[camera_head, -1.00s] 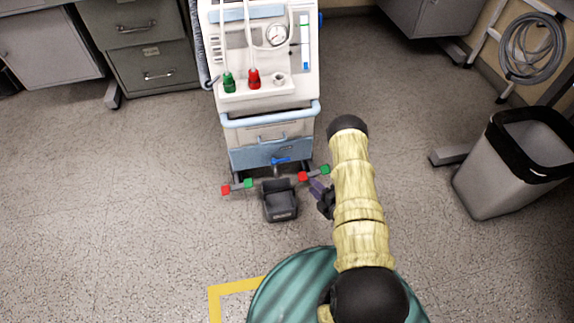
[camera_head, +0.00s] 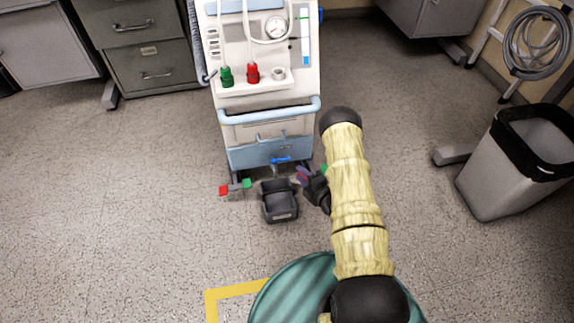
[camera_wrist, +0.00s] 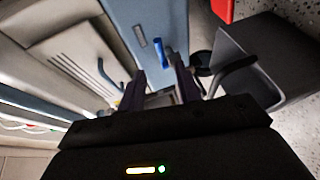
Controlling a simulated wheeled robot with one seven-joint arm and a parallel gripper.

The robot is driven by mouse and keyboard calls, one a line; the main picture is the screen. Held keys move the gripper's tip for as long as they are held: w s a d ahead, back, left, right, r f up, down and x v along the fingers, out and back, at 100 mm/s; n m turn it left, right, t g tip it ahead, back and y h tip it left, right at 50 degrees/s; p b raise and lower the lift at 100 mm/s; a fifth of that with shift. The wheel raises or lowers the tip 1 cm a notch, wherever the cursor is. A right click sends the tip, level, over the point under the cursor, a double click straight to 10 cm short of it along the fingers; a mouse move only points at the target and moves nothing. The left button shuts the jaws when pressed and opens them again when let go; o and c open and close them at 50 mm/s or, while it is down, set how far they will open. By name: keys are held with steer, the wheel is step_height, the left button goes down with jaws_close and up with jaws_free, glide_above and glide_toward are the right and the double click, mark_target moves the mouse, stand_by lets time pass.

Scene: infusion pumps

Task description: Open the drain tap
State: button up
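In the wrist view the blue lever (camera_wrist: 158,50) shows ahead, beyond the gap between my fingers. My gripper (camera_head: 304,176) is low, to the right of the tap and a little below it in the head view. In the wrist view my gripper (camera_wrist: 160,78) has its two dark purple fingers apart, with nothing held between them. I see no contact with the lever.
A dark open container (camera_head: 280,208) stands on the floor below the tap, close left of my gripper. Red and green end pieces (camera_head: 235,187) sit at the machine's foot. A grey bin (camera_head: 515,165) stands right. The floor at left is clear.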

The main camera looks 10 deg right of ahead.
mark_target(281, 159)
steer(key=b+x, duration=0.4)
steer(key=x, duration=0.5)
steer(key=shift+w+a, duration=0.2)
steer(key=shift+w, duration=0.1)
steer(key=shift+c, duration=0.2)
jaws_close()
